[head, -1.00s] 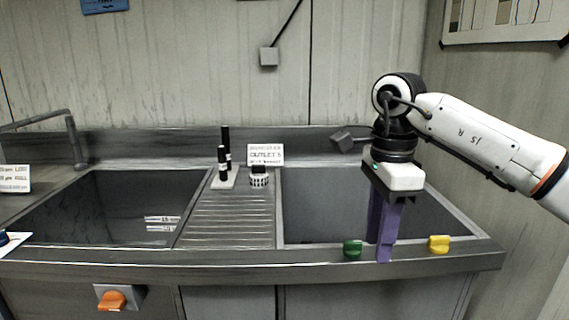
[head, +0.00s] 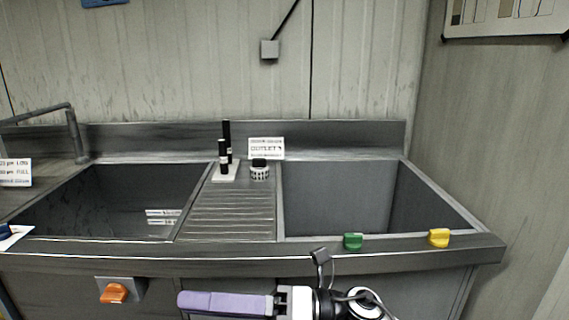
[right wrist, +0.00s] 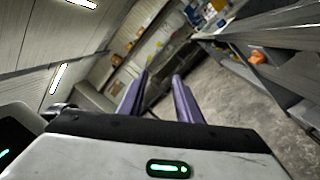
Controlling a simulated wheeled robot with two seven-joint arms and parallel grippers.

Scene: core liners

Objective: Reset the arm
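My right gripper (head: 184,302) is low in the head view, in front of the sink unit and below its front edge. Its purple fingers point left. In the right wrist view the two purple fingers (right wrist: 160,82) stand apart with nothing between them, so it is open and empty. My left gripper and left arm are in neither view.
The sink unit has a left basin (head: 110,205), a ribbed drainboard (head: 225,215) and a right basin (head: 345,200). A green knob (head: 352,241) and a yellow knob (head: 439,237) sit on its front edge. An orange knob (head: 114,293) is below. Black bottles (head: 223,158) stand at the back.

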